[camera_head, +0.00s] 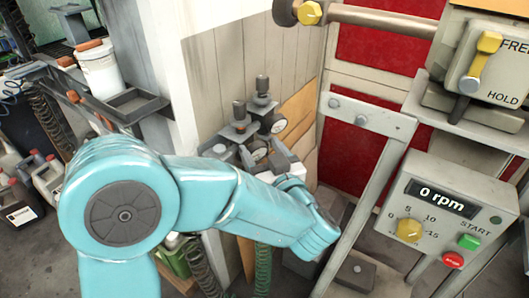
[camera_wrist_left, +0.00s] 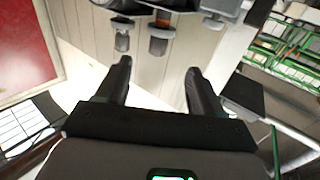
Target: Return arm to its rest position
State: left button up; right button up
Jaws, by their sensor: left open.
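My left arm (camera_head: 190,190) is turquoise and comes in from the left of the head view, reaching to the middle. Its hand end is near the grey metal post, and its fingers are hard to make out there. In the left wrist view the two dark fingers of my left gripper (camera_wrist_left: 158,68) stand apart with nothing between them. Beyond them are a pale panelled wall (camera_wrist_left: 165,85) and two small fittings (camera_wrist_left: 160,40). My right arm and gripper are not in view.
A control box (camera_head: 445,215) reads 0 rpm, with a yellow dial, green START and red stop buttons. Above it is a FREE/HOLD lever (camera_head: 482,62). A grey metal frame (camera_head: 370,190) stands close right of my arm. A white bucket (camera_head: 99,72) sits on a shelf at left.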

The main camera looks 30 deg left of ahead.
pick_arm(q)
jog(key=shift+s+d, duration=0.45)
jog(key=shift+d, duration=0.05)
